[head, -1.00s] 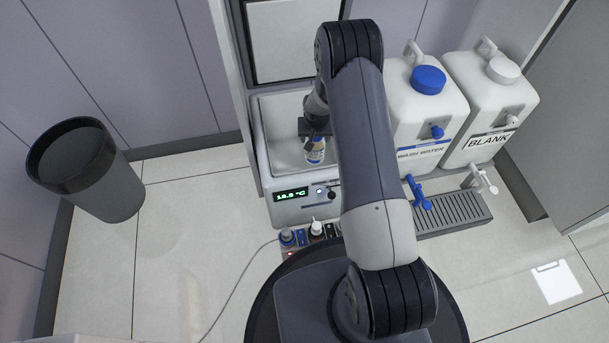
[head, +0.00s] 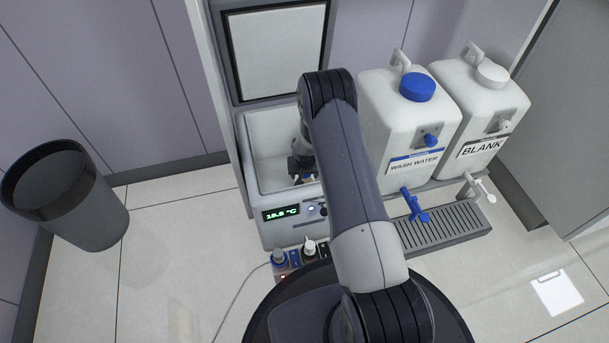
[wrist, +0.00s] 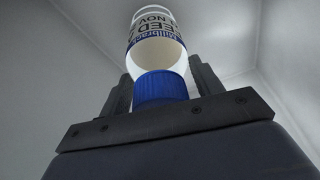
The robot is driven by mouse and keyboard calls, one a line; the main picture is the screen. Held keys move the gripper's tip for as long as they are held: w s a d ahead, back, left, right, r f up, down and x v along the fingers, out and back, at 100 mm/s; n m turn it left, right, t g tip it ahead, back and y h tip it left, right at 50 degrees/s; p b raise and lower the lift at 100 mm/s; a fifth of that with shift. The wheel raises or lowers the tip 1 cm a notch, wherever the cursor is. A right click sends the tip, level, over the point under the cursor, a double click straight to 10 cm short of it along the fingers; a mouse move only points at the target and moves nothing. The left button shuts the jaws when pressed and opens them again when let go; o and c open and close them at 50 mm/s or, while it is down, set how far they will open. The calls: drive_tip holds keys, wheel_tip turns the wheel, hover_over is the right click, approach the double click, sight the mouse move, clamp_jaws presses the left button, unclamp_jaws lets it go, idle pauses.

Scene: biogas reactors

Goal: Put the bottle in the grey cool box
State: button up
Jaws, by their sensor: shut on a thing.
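The grey cool box (head: 285,236) stands open left of the arm in the head view, with its green temperature display on the front and its lid (head: 278,52) raised behind it. My gripper (head: 302,168) is down inside the box opening, near its right side, partly hidden by my arm. In the wrist view my gripper (wrist: 163,88) is shut on the blue cap of the bottle (wrist: 155,50). The bottle is clear with a white and blue label and pale contents, and the pale box walls surround it. Whether its base touches the box floor cannot be told.
Two white canisters, wash water (head: 408,125) and blank (head: 482,120), stand right of the box above a drip tray (head: 445,228). A dark bin (head: 65,195) stands at the left.

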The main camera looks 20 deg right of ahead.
drive_tip(key=shift+f, duration=0.1)
drive_tip(key=o, duration=1.4)
drive_tip(key=shift+c, duration=0.2)
drive_tip(key=p+v, duration=0.4)
drive_tip(key=v, duration=0.8)
drive_tip(key=shift+r+p, duration=0.2)
drive_tip(key=shift+p, duration=0.15)
